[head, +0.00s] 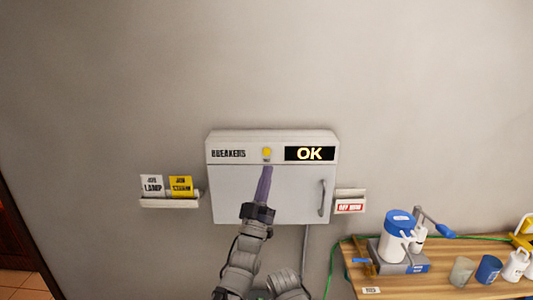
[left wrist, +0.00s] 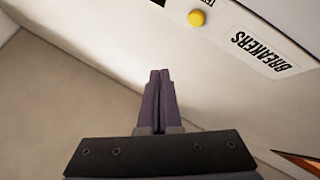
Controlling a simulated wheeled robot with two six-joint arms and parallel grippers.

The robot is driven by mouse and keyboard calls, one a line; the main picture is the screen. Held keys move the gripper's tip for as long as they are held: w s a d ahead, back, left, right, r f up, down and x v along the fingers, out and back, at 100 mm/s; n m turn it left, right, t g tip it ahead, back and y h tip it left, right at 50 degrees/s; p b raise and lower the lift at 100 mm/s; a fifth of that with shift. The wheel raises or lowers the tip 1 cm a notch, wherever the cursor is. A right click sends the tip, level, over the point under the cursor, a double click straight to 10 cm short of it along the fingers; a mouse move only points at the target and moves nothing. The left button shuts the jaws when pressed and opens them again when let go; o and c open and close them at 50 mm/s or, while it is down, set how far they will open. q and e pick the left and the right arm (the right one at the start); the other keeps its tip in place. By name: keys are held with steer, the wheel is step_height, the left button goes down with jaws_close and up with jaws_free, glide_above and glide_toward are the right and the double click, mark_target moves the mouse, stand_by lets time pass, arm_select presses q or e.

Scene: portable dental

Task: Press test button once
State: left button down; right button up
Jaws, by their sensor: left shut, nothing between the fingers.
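A white breaker box (head: 255,195) is mounted on the wall, with a "BREAKERS" label (head: 228,154) at its upper left. A round yellow button (head: 267,152) sits on its top strip, between the label and a black display (head: 310,153) reading "OK". In the left wrist view the yellow button (left wrist: 196,18) shows at the top, beyond the fingertips. My left gripper (head: 266,170) is shut and empty, its purple fingers pointing up just below the button in the head view. In the left wrist view the fingertips (left wrist: 160,73) appear apart from the button. My right gripper is not in view.
A small shelf (head: 170,202) with two cards is left of the box. A holder with a red-lettered card (head: 350,207) is at its right. A wooden table (head: 440,282) with a blue-and-white jug (head: 398,235) and several cups stands at lower right.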

arm_select(q)
steer(key=shift+w, duration=4)
steer(key=shift+w, duration=0.2)
steer(key=shift+w, duration=0.25)
steer(key=shift+w, duration=0.45)
steer(key=shift+s, duration=0.9)
steer(key=s, duration=0.5)
